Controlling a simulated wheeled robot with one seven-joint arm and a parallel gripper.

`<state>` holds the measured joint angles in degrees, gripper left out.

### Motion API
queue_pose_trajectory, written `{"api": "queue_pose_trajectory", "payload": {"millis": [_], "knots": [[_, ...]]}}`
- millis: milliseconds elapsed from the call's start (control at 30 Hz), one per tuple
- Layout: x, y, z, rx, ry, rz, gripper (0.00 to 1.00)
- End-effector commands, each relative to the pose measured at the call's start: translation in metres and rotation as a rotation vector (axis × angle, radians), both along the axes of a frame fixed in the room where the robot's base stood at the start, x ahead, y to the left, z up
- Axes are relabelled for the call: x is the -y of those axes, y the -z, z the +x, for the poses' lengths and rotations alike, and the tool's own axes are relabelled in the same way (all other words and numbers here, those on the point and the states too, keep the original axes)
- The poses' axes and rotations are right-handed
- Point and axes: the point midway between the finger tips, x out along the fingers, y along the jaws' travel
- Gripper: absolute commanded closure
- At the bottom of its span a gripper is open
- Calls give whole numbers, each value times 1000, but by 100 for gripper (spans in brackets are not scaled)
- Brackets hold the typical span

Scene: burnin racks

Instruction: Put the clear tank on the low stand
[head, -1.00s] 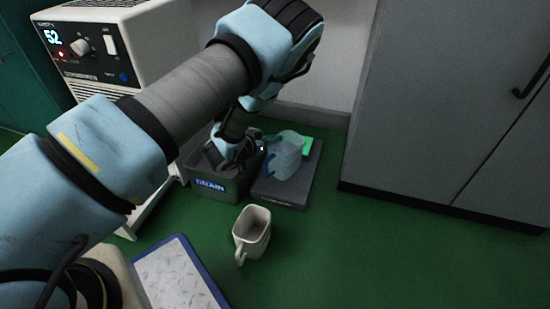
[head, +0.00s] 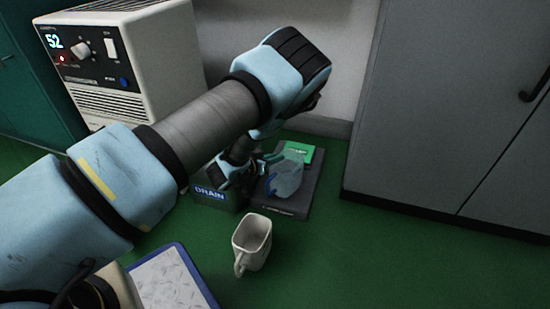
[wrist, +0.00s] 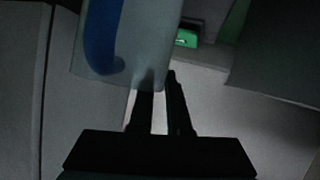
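The clear tank (head: 287,177), translucent with a blue handle, is in front of my gripper in the head view, over the dark low stand (head: 300,205). It looks tilted, and I cannot tell whether its base touches the stand. In the wrist view the tank (wrist: 145,35) fills the upper middle, its blue handle at the left. My gripper (wrist: 160,85) has its two dark fingers close together at the tank's edge, one seen over the tank and one just outside it. The gripper (head: 264,165) is small and partly hidden in the head view.
A green panel (head: 303,151) lies at the stand's back. A grey DRAIN bin (head: 212,199) is left of the stand, mostly behind my arm. A pale mug (head: 252,240) stands in front. A blue-rimmed tray (head: 175,280), a white machine (head: 150,50) and a grey cabinet (head: 440,120) surround open green floor.

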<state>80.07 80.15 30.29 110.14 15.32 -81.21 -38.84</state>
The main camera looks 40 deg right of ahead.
Motion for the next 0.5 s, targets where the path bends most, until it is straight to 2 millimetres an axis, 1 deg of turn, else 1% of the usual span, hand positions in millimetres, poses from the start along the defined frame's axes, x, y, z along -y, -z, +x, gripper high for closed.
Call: {"api": "queue_pose_trajectory", "payload": {"millis": [33,167,400,500], "knots": [[0,0,0,0,0,0,78],[0,0,0,0,0,0,63],[0,0,0,0,0,0,62],[-3,-4,0,0,-1,1,62]]}}
